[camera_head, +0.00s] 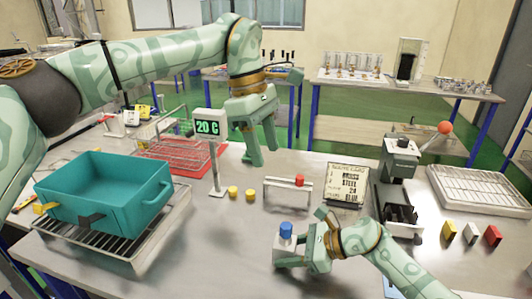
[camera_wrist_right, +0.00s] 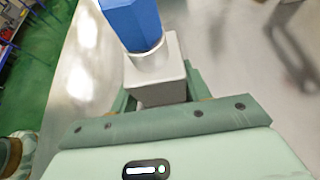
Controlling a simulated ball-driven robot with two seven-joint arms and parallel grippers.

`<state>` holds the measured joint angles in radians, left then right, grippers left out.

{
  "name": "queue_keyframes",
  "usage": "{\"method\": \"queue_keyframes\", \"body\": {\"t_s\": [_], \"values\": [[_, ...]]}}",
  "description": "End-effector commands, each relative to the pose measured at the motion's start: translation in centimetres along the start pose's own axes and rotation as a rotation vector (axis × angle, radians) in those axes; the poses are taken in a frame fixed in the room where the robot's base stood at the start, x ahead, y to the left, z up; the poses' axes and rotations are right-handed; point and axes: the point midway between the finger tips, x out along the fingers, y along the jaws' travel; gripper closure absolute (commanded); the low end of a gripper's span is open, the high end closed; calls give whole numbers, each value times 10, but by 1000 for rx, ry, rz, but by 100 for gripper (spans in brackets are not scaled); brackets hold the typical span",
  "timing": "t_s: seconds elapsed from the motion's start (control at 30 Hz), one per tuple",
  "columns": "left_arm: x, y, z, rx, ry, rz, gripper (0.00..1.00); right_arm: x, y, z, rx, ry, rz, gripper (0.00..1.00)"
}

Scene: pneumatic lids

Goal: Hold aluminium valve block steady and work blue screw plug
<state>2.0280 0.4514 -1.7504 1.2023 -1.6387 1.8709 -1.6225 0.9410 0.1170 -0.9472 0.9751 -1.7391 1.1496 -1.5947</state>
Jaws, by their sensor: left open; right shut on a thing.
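The aluminium valve block (camera_head: 284,244) is a small pale grey block near the front middle of the metal table. The blue screw plug (camera_head: 286,229) stands upright on its top. My right gripper (camera_head: 290,256) is shut on the block, low at the table. The right wrist view shows the block (camera_wrist_right: 158,88) between my right fingers, with the faceted blue plug (camera_wrist_right: 133,24) above it, seated in a pale round collar. My left gripper (camera_head: 263,151) is open and empty, fingers pointing down, behind and above the block and apart from it.
A teal crate (camera_head: 70,190) on a rack stands at left. A "20 C" display post (camera_head: 216,160), two yellow caps (camera_head: 242,192), a small stand (camera_head: 285,186) with a red piece (camera_head: 299,180) and a printed board (camera_head: 346,184) lie behind the block. A lever press (camera_head: 400,160) stands right.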

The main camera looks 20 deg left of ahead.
Motion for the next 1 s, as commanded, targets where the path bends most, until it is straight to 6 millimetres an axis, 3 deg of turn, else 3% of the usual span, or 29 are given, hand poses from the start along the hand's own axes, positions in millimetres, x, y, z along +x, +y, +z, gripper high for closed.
{"method": "queue_keyframes", "body": {"t_s": [0.1, 0.13, 0.2, 0.23, 0.57, 0.67, 1.0], "values": [[1, 0, 0, 0, 0, 0, 50, 0, 0, -2, 2, 3, 0, 73], [1, 0, 0, 0, 0, 0, 50, 0, 0, -2, 2, 3, 0, 50], [1, 0, 0, 1, 0, 0, 50, 0, 0, -2, 2, 3, 0, 31], [1, 0, 0, 1, 0, 0, 50, 0, 0, -2, 2, 3, 0, 27], [1, 0, 0, 1, 0, 0, 50, -5, -1, -1, 0, 2, -2, 27], [1, 0, 0, 1, 0, 0, 50, -19, -1, -2, -3, 3, -3, 27], [1, 0, 0, 1, 0, 0, 50, -95, -1, -2, 0, 4, -2, 27]]}}
